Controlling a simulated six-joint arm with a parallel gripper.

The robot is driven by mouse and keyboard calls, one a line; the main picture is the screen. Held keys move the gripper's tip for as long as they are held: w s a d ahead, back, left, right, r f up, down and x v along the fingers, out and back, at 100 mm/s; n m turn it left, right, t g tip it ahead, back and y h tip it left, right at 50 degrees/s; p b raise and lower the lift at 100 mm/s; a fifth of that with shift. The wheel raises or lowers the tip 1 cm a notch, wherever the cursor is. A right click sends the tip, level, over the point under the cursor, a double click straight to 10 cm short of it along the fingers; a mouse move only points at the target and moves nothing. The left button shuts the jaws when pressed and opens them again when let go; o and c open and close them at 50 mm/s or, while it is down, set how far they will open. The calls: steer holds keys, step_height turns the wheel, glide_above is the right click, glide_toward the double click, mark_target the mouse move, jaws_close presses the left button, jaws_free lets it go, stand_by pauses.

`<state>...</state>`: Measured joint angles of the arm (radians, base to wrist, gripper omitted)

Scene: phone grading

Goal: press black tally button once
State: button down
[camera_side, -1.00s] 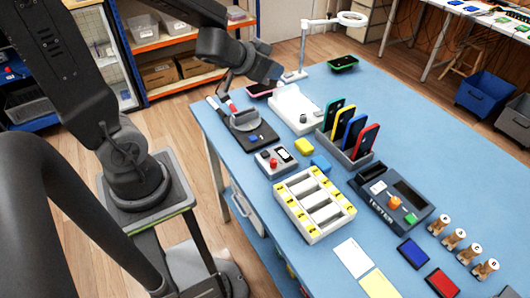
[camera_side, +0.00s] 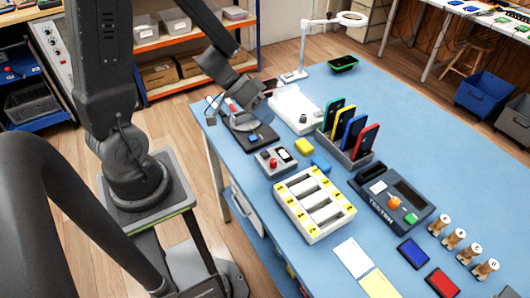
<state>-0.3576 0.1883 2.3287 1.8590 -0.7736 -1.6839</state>
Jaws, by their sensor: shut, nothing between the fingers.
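The tally box (camera_side: 276,160) is a small grey unit on the near left part of the blue table. It carries a red button (camera_side: 273,163), a small display (camera_side: 285,154) and a dark button (camera_side: 265,155) at its left. My gripper (camera_side: 262,116) is shut and empty. It points down and to the right, over the black stand behind the tally box, and is apart from the box. Its fingertips are small and hard to make out against the dark stand.
The black stand (camera_side: 262,138) lies just behind the box. A yellow block (camera_side: 303,146) and a blue block (camera_side: 320,163) are to its right. A white and yellow slotted tray (camera_side: 345,210) is in front. A rack (camera_side: 343,149) holds several coloured phones. A tester (camera_side: 415,193) is farther right.

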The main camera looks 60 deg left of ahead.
mark_target(265, 152)
steer(key=shift+f, duration=4.4)
steer(key=shift+f, duration=0.1)
steer(key=shift+f, duration=0.3)
steer(key=shift+f, duration=0.5)
steer(key=shift+r, duration=0.95)
steer(key=shift+r, duration=2.5)
